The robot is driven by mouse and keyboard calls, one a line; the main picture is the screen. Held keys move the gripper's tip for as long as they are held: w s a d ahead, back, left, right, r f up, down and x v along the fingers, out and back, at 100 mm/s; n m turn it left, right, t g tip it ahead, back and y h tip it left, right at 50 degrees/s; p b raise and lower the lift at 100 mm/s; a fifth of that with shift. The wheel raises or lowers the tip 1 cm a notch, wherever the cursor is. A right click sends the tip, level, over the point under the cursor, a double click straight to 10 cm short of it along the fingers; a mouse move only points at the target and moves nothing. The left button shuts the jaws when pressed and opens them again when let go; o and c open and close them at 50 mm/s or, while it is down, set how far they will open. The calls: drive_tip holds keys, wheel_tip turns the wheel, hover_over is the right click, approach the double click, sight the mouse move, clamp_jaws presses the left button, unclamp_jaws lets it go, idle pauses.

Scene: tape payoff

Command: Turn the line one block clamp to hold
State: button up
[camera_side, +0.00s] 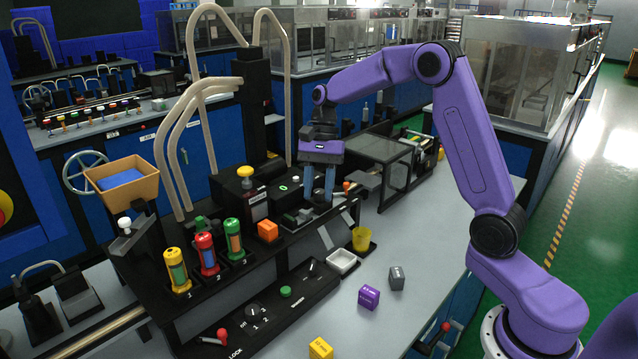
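My gripper (319,198) points down over the black machine on the near bench, just right of the machine's tall black column. Its two blue fingers are apart with a gap between them, and I see nothing clearly held. The fingertips are low, close to a small dark block assembly (297,217) on the machine deck. That assembly may be the block clamp, but its lettering and turn position are too small to read. The fingers hide part of it, and I cannot tell whether they touch it. A small orange-red knob (347,185) stands just right of the fingers.
Yellow, red and green canisters (206,254) and an orange block (267,231) stand left of my gripper. A yellow cup (361,239), white tray (343,262), and grey (397,278), purple (369,297) and yellow (320,348) cubes sit in front. A clear-walled box (391,170) stands behind right.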

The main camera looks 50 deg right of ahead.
drive_tip(key=shift+w+d+r, duration=0.1)
drive_tip(key=shift+d+r, duration=0.1)
drive_tip(key=shift+r, duration=0.25)
drive_tip(key=shift+a, duration=0.1)
drive_tip(key=r+t+h, duration=0.1)
drive_tip(key=t+h, duration=0.1)
drive_tip(key=h, duration=0.2)
hover_over(312, 264)
wheel_tip(312, 264, down, 17)
drive_tip(key=shift+f, duration=0.15)
idle(0.4)
clamp_jaws()
